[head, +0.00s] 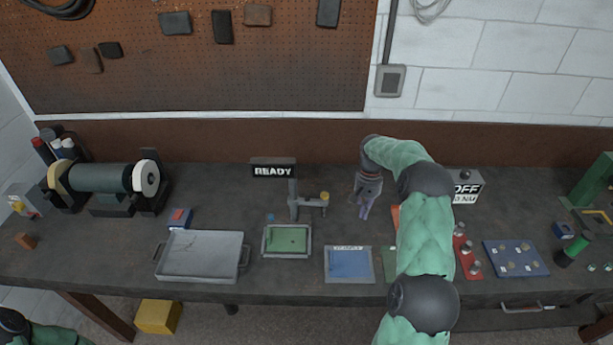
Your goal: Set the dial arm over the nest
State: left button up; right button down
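The dial arm (309,203) is a grey bar on an upright post (293,198) behind the green-floored nest (287,256). It points to the right and carries a small yellow-topped dial (324,197) at its end. The dial is off to the right of the nest, not over it. The nest is a grey-rimmed square. My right gripper (365,210) hangs fingers down to the right of the dial, apart from it, with nothing visible in it. Its fingers look close together, too small to judge. My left gripper is outside the picture.
A READY sign (273,171) stands behind the post. A grey tray (200,273) lies left of the nest, and a blue-floored tray (349,278) lies to its right. A grinder (105,179) stands far left. My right arm hides part of the bench around an OFF sign (466,188).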

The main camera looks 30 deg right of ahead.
aim_at(306, 201)
jog(key=i, duration=0.95)
